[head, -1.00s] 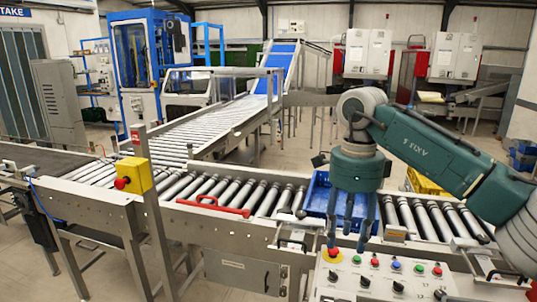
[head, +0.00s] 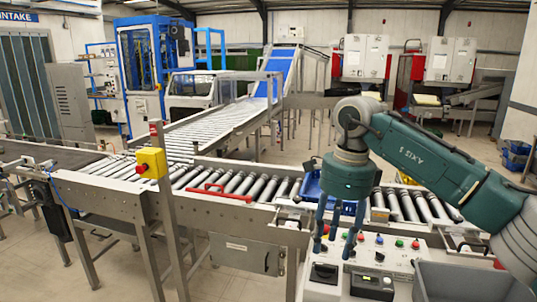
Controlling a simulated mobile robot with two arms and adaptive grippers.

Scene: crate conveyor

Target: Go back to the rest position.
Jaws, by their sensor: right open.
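My right gripper (head: 334,248) hangs fingers down, open and empty, in the right half of the head view. Its teal arm comes in from the right edge. Its fingertips show in front of the back left part of the control panel (head: 398,257), and I cannot tell whether they touch it. Behind the gripper, a blue crate (head: 312,188) sits on the roller conveyor (head: 236,184), partly hidden by the wrist and fingers. My left gripper is not in view.
A grey bin (head: 450,284) stands at the lower right, close under my right arm. A yellow box with a red button (head: 151,163) is on a post at the left. A red handle (head: 222,193) lies along the conveyor's near side. Open floor shows at lower left.

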